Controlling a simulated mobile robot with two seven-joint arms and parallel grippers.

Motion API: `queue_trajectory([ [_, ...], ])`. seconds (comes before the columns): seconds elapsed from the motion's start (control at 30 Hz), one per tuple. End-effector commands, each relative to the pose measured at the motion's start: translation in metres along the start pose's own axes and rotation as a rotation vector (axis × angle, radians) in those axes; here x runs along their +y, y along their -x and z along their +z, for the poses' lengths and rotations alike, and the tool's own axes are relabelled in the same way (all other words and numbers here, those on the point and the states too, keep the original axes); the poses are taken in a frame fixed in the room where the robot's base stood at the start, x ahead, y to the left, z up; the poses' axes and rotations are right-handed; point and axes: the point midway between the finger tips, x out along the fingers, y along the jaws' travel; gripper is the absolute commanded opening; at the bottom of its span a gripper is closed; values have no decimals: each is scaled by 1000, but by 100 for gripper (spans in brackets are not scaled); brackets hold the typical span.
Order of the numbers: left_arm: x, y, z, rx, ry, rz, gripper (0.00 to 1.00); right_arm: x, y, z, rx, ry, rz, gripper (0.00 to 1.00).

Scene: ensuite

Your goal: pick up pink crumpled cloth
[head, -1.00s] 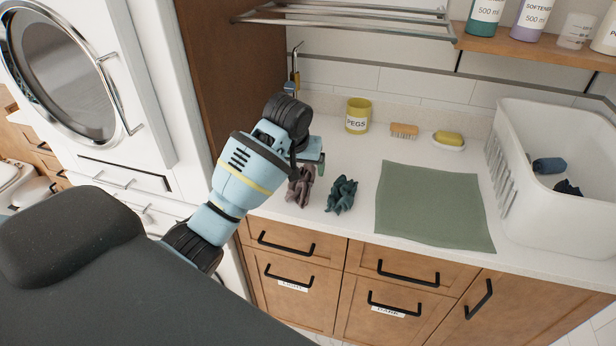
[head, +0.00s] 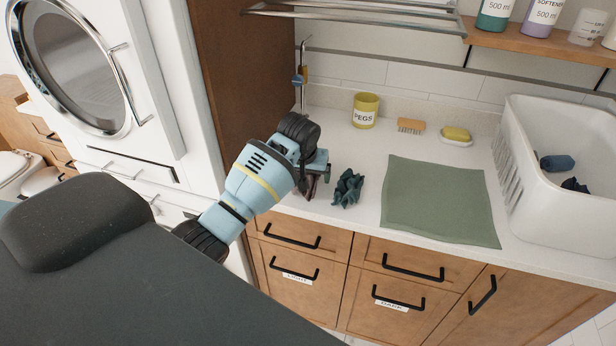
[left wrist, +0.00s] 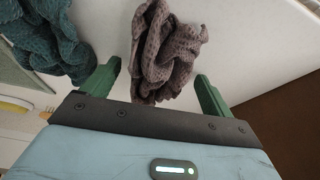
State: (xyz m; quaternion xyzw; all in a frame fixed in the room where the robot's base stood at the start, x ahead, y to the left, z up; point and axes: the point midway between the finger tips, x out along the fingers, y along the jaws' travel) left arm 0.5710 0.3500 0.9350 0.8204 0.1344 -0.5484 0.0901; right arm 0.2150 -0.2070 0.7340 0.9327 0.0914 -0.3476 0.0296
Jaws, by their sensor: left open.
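The crumpled cloth (left wrist: 165,50) looks dusky pink to mauve-brown and lies on the white counter. In the left wrist view it sits between the two green fingers of my left gripper (left wrist: 154,88), which are spread open with a gap on each side. In the head view, my left gripper (head: 318,172) is above the cloth and hides most of it; only a small part of the cloth (head: 311,188) shows. A dark teal crumpled cloth (head: 348,188) lies just to the right; it also shows in the left wrist view (left wrist: 45,38). My right gripper is not in view.
A green mat (head: 440,205) lies to the right, with a white basket (head: 545,205) holding dark cloths beyond it. A yellow pegs pot (head: 366,111), a brush (head: 411,126) and a soap dish (head: 456,140) stand behind. A metal rack (head: 360,15) hangs above.

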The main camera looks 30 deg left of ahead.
Motion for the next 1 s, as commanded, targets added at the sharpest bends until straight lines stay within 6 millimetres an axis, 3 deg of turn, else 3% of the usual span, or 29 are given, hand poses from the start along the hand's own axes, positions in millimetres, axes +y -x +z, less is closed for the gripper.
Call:
queue_trajectory([
  [0.23, 0, -1, 0, 0, -1, 0, 85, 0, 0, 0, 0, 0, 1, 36],
  [0.6, 0, -1, 0, 0, 0, 0, 38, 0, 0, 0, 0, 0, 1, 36],
  [1.0, 0, 6, -3, 2, 0, 0, 38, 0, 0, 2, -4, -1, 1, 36],
])
